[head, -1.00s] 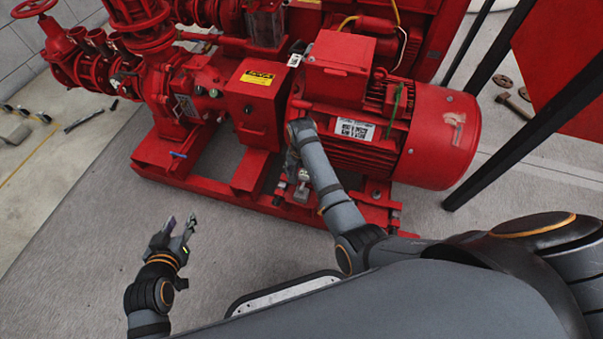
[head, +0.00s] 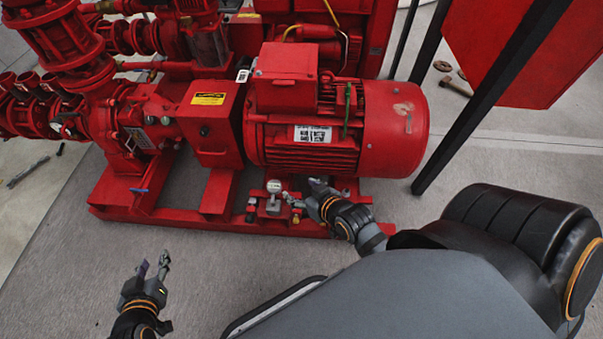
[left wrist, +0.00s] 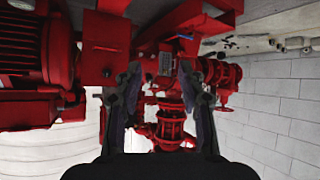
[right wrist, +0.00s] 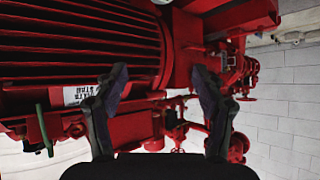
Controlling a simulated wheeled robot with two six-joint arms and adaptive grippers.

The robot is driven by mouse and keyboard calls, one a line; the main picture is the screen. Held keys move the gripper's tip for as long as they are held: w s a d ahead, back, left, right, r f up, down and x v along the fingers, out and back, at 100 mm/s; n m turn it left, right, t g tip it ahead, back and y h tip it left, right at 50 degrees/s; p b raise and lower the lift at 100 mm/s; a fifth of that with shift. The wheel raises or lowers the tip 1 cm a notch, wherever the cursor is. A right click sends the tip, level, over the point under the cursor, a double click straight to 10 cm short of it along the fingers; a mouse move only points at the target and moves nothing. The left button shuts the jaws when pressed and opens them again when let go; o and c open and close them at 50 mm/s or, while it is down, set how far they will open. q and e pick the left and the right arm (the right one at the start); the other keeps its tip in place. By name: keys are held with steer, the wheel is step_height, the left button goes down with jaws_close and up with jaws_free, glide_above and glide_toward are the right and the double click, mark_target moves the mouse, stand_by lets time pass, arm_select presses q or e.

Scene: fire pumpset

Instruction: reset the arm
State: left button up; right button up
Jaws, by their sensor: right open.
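My left gripper (head: 152,266) is over the bare floor in front of the red pumpset, at the lower left of the head view. Its two fingers are apart and empty, and they also show apart in the left wrist view (left wrist: 160,85). My right gripper (head: 305,192) is just in front of the red base frame, below the motor (head: 335,125). In the right wrist view its fingers (right wrist: 160,85) are spread with nothing between them. The motor's ribbed side fills the upper left there. A small gauge (head: 273,187) stands by the base frame, left of my right gripper.
The red pumpset base frame (head: 180,214) runs across the middle. A black post (head: 490,95) and a red panel (head: 520,45) stand at the right. A hammer-like tool (head: 456,88) lies on the floor behind. The grey floor (head: 60,260) at front left is clear.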

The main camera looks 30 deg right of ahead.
stand_by(0.4)
